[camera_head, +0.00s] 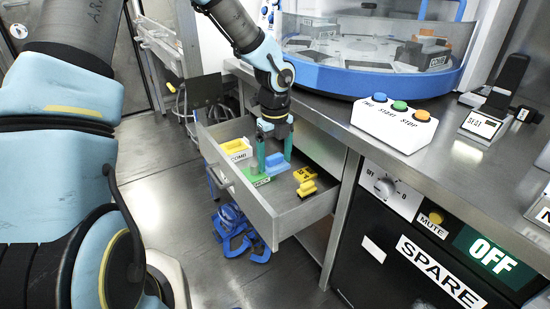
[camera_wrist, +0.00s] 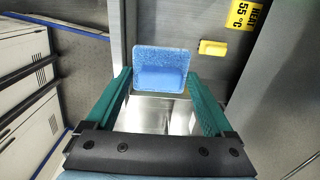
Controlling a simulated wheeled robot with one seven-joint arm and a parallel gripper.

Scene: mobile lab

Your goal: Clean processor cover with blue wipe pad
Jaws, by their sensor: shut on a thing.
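The blue wipe pad (camera_head: 277,162) is in the open drawer (camera_head: 262,208), between the green fingers of my gripper (camera_head: 273,158). In the wrist view the pad (camera_wrist: 160,68) is a textured blue block at the fingertips of my gripper (camera_wrist: 158,80). A shiny metallic body (camera_wrist: 158,112) shows below it, between the fingers. My gripper is shut on the pad; the exact contact is hard to see. A round machine with a clear cover (camera_head: 370,45) and blue rim (camera_head: 362,82), likely the processor, stands on the bench behind.
The drawer also holds a yellow pad (camera_head: 236,148), a green-labelled piece (camera_head: 257,180) and a yellow block (camera_head: 307,188). The drawer walls stand close around my gripper. A white button box (camera_head: 394,118) is on the bench.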

